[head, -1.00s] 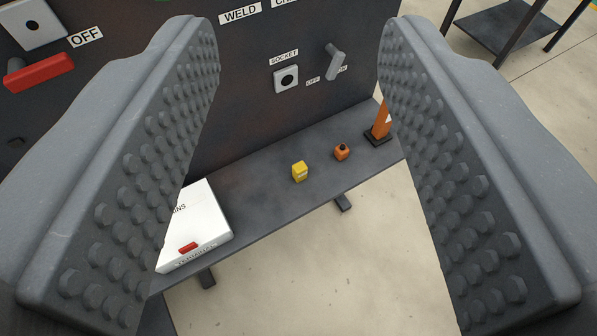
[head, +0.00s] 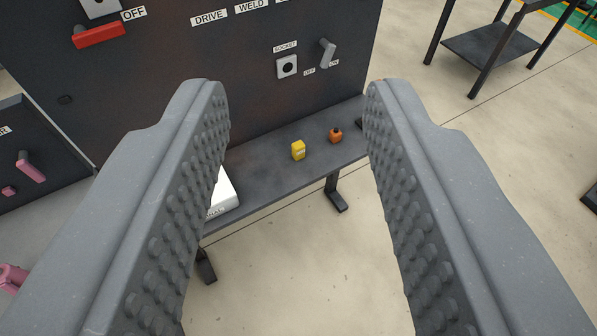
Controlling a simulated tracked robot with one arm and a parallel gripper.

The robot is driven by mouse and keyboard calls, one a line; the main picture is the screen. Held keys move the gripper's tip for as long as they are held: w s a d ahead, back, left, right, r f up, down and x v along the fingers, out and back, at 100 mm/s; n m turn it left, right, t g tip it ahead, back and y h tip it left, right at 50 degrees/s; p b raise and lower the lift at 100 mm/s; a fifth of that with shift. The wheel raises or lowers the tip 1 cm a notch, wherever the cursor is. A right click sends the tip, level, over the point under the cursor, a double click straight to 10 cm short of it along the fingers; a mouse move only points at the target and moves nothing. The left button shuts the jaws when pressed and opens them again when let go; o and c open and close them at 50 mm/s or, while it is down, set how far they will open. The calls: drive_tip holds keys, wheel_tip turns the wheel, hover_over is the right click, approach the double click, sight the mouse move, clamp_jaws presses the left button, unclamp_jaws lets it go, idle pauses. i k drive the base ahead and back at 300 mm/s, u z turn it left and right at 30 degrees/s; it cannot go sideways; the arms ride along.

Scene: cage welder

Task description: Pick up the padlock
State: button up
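A small yellow block (head: 298,150) with a pale label stands on the dark grey shelf (head: 262,186) below the panel. It looks like the padlock, but I cannot make out a shackle. My gripper (head: 297,92) is open and empty, with its two studded grey fingers wide apart. The yellow block shows between the fingers, some way beyond them and touching neither.
A small orange item with a dark top (head: 335,135) stands right of the yellow block. A white box (head: 222,196) is partly hidden by the left finger. The upright panel (head: 270,105) behind carries a socket (head: 287,66), a grey lever (head: 327,53) and a red handle (head: 99,35). Floor at front is clear.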

sight(297, 148)
drive_tip(key=u, duration=0.3)
drive_tip(key=i, duration=1.25)
drive_tip(key=u, duration=0.05)
